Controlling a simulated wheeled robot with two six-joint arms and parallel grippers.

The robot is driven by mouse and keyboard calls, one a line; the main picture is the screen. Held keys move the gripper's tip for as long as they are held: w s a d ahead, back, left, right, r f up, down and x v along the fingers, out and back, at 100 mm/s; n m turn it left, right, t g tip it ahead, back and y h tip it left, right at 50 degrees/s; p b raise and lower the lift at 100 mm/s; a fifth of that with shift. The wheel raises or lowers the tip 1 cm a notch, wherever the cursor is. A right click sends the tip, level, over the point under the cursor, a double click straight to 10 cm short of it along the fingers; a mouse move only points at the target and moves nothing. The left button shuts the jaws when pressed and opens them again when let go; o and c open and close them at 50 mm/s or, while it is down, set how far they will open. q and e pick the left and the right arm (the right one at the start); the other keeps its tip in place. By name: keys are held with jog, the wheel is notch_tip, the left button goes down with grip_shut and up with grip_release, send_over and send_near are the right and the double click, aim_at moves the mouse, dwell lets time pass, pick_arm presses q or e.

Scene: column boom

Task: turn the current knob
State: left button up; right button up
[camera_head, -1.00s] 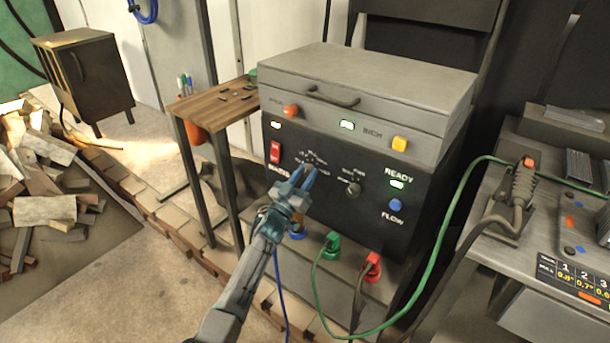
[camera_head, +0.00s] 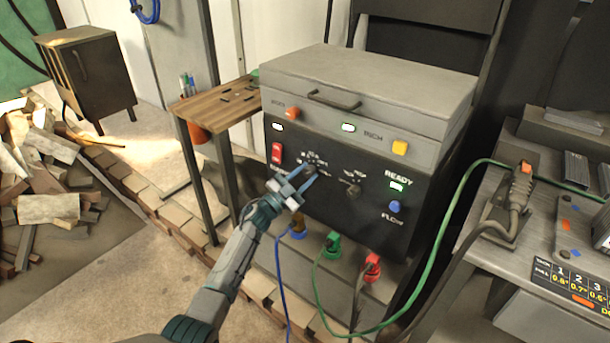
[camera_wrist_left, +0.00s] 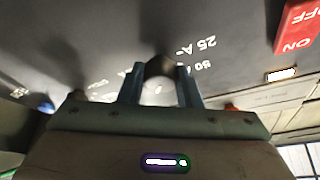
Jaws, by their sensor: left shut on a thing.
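The welder (camera_head: 400,193) has a dark front panel with a numbered dial on its left half. The current knob (camera_head: 310,171), small and dark, sits at that dial and is partly covered by my gripper. My left gripper (camera_head: 301,173) reaches the panel from the lower left, shut on the knob. In the left wrist view the dark knob (camera_wrist_left: 160,67) sits between the two blue-grey fingers, with the markings 25 A and 50 around it. My right gripper is not in view.
A red ON/OFF switch (camera_head: 276,152) is left of the dial and a second knob (camera_head: 353,191) right of it. Blue, green (camera_head: 333,241) and red (camera_head: 372,266) plugs with cables sit below. A wooden side table (camera_head: 213,103) stands left.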

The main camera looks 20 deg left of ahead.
pick_arm(q)
jog(key=shift+m, duration=0.3)
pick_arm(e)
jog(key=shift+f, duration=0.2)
pick_arm(q)
jog(key=o, duration=1)
jog(key=shift+c, duration=0.2)
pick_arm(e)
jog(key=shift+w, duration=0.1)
pick_arm(q)
jog(key=v, duration=1)
jog(key=shift+s+a+f, duration=0.2)
jog(key=shift+s+a, duration=0.05)
jog(key=shift+s, duration=0.05)
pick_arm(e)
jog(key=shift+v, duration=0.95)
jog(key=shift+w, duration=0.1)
